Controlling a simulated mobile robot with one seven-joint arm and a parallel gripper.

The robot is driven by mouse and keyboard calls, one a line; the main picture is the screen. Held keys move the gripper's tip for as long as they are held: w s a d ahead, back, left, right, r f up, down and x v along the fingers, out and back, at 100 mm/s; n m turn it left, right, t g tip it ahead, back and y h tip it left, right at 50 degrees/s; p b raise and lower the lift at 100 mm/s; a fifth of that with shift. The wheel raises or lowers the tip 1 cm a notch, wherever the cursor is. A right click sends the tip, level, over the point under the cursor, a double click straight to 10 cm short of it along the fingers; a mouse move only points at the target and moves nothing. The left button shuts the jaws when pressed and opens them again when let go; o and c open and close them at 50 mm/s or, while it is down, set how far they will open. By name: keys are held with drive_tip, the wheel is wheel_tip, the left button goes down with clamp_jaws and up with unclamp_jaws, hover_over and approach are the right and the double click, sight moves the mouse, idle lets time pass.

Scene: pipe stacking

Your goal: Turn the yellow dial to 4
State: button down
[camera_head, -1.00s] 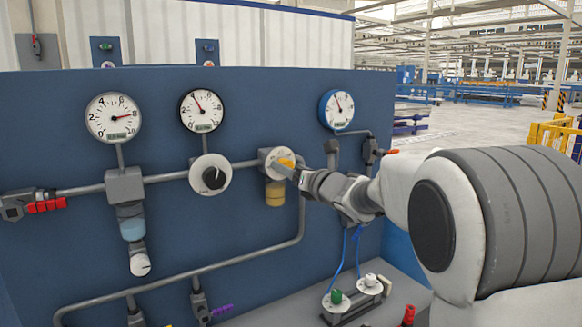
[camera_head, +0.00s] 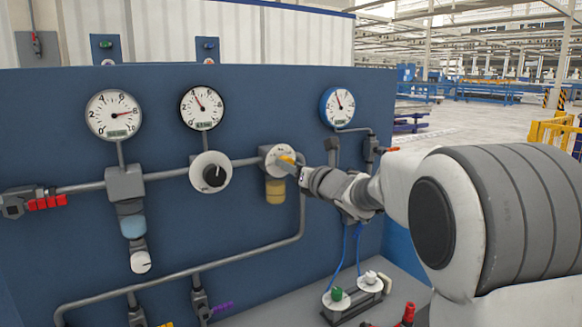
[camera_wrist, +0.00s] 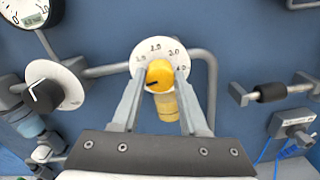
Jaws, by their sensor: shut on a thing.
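The yellow dial (camera_wrist: 160,74) sits on a round white scale plate (camera_wrist: 152,50) on the blue panel. The plate has small printed numbers; one at the upper middle looks like 2.5 and one at the right like 4.0. I cannot tell which number the dial points at. My gripper (camera_wrist: 160,79) has one finger on each side of the dial and is shut on it. In the head view the dial (camera_head: 287,158) is partly hidden behind my gripper (camera_head: 290,168).
A black dial on a white plate (camera_head: 199,184) is to the left. Three gauges (camera_head: 114,115), (camera_head: 202,107), (camera_head: 337,107) are above. Grey pipe (camera_head: 220,263) runs below. A yellow cylinder (camera_head: 275,191) hangs under the yellow dial.

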drive_tip(key=shift+f+n+p, duration=0.1)
drive_tip(key=shift+n+p, duration=5.3)
drive_tip(key=shift+n, duration=10.8)
